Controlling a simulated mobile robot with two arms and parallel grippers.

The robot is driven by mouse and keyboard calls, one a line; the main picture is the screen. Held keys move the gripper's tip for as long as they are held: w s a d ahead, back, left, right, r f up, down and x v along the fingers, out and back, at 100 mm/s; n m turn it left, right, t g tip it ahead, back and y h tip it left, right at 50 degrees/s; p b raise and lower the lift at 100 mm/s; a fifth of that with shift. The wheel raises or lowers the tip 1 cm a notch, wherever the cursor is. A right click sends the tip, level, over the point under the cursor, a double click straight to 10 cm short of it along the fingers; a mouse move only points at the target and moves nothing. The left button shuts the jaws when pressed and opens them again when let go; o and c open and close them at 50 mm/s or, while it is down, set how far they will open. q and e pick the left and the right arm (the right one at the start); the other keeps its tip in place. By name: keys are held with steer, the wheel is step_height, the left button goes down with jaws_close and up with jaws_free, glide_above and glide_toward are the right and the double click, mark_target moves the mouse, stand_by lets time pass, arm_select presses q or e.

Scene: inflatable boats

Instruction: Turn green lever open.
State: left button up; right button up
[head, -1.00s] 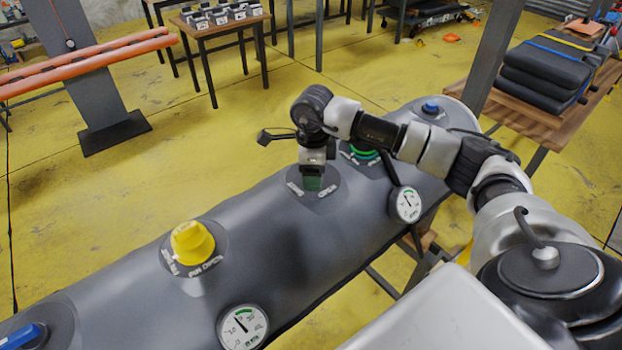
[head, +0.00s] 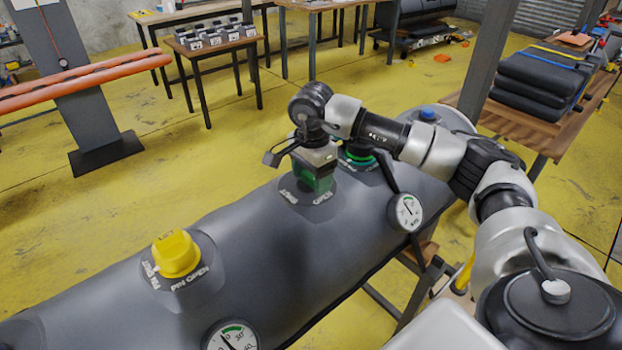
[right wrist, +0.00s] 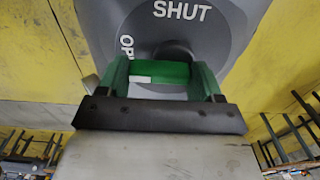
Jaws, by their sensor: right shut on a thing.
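The green lever (right wrist: 165,72) sits on a round grey plate (right wrist: 222,30) marked SHUT and OPEN, on top of a grey inflatable tube (head: 240,225). In the right wrist view the lever lies crosswise between my two green fingers, with a small white mark near its left end. My right gripper (head: 315,178) points down over the plate and is shut on the lever; it also shows in the right wrist view (right wrist: 160,78). In the head view the gripper hides most of the lever. My left gripper is not in view.
A yellow valve (head: 175,253) stands on the tube at left. Another green fitting (head: 358,157) is just behind my gripper, beside a gauge (head: 405,211). A second gauge (head: 231,338) is at the bottom. A blue knob (head: 428,114) is at the tube's far end.

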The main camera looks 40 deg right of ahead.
mark_target(312, 176)
steer(key=shift+r, duration=0.15)
stand_by(0.3)
steer(key=o, duration=0.9)
steer(key=shift+o, duration=0.2)
step_height(312, 176, up, 11)
steer(key=b, duration=0.1)
steer(key=shift+f, duration=0.2)
